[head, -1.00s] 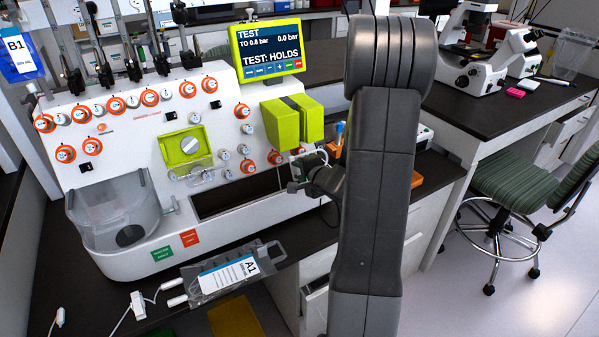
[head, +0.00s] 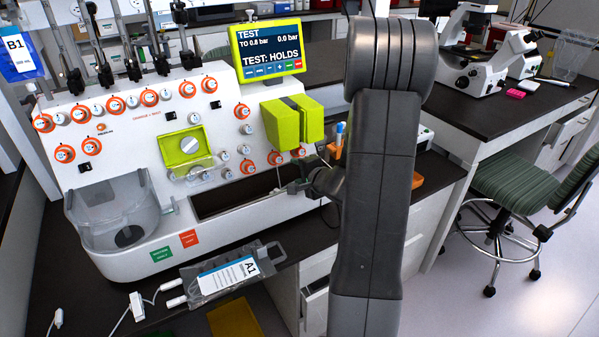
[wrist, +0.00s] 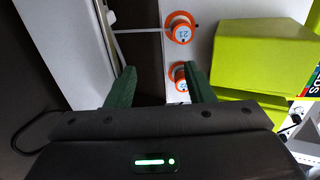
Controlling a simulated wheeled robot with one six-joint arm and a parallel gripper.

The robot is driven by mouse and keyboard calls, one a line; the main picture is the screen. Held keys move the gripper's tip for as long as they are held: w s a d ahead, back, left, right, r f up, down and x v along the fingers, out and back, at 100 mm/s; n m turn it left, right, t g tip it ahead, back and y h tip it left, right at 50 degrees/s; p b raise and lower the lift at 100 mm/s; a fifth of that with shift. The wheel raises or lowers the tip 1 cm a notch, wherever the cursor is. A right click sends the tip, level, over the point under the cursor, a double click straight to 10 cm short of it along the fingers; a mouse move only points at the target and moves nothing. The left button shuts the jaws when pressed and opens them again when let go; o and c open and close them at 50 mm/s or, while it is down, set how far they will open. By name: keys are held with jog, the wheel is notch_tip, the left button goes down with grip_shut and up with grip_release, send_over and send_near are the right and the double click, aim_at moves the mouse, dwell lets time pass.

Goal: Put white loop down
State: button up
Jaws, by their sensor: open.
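My gripper (wrist: 159,72) is open, with two green fingers spread apart and nothing seen held between them. In the head view my gripper (head: 297,187) is at the right end of the white cell processor (head: 130,155), below the lime-green block (head: 292,121). In the wrist view the fingers are near two orange-ringed knobs, the upper one (wrist: 181,30) beyond the tips and the lower one (wrist: 180,74) between them. A thin white line (wrist: 139,30) runs across beyond the fingers; I cannot tell whether it is the white loop. I cannot make out the loop clearly.
A bag labelled A1 (head: 228,276) lies at the bench's front edge, with white connectors (head: 137,306) to its left. A dark recess (head: 225,198) opens in the processor left of my gripper. A green chair (head: 515,190) stands right.

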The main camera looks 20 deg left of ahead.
jog(key=r+v, duration=0.1)
jog(key=v, duration=1.1)
dwell(0.8)
